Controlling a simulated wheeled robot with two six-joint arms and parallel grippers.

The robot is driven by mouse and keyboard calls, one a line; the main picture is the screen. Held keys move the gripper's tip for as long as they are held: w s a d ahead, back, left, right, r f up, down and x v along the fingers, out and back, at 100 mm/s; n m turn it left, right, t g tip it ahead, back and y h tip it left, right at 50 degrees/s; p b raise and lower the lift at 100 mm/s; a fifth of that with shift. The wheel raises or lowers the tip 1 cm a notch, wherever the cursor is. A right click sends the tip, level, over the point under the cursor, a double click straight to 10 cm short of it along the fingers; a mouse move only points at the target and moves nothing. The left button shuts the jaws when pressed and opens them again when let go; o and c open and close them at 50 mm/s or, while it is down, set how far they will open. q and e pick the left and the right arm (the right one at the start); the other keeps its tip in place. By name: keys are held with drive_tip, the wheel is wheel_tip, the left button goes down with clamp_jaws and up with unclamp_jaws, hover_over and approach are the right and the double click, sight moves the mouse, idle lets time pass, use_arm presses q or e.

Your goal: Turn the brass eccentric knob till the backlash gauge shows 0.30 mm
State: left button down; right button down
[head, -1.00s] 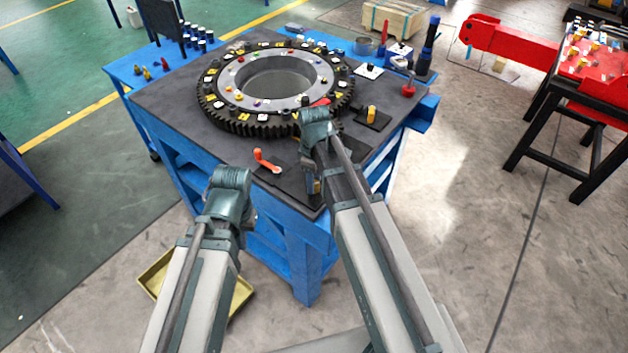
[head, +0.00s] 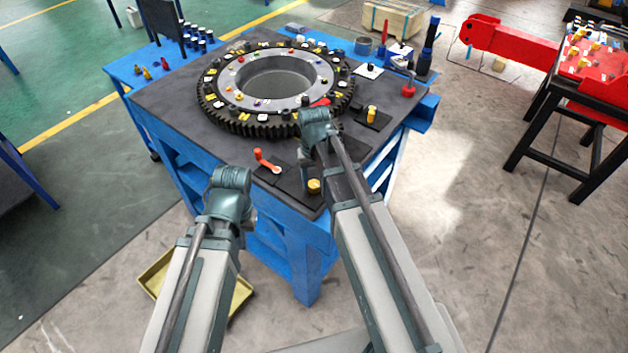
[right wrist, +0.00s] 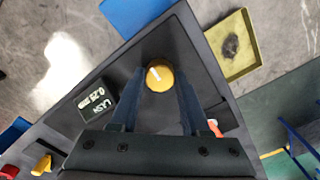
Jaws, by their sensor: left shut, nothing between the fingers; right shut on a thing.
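The brass knob (right wrist: 159,76) has a white mark on its top and sits between the fingers of my right gripper (right wrist: 159,82), which is shut on it. The knob also shows in the head view (head: 314,186) near the front corner of the bench. A small dark backlash gauge (right wrist: 97,103) lies beside it in the right wrist view; its tilted display reads LASH and about 0.25 mm, the last digit hard to make out. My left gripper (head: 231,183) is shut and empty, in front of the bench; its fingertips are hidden.
A large black toothed ring (head: 275,85) lies on the dark bench top (head: 170,100). A red-orange lever (head: 267,162) stands left of the knob. A yellow knob (head: 372,113) on a dark plate is at the right. A yellow tray (right wrist: 233,45) is on the floor.

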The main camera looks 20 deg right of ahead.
sight(314, 184)
drive_tip(key=m, duration=0.5)
drive_tip(key=shift+m, duration=0.3)
idle(0.4)
drive_tip(key=shift+c, duration=1.9)
unclamp_jaws()
wheel_tip(314, 184, up, 14)
drive_tip(key=p, duration=1.3)
drive_tip(key=shift+p, duration=0.4)
drive_tip(key=shift+f, duration=0.15)
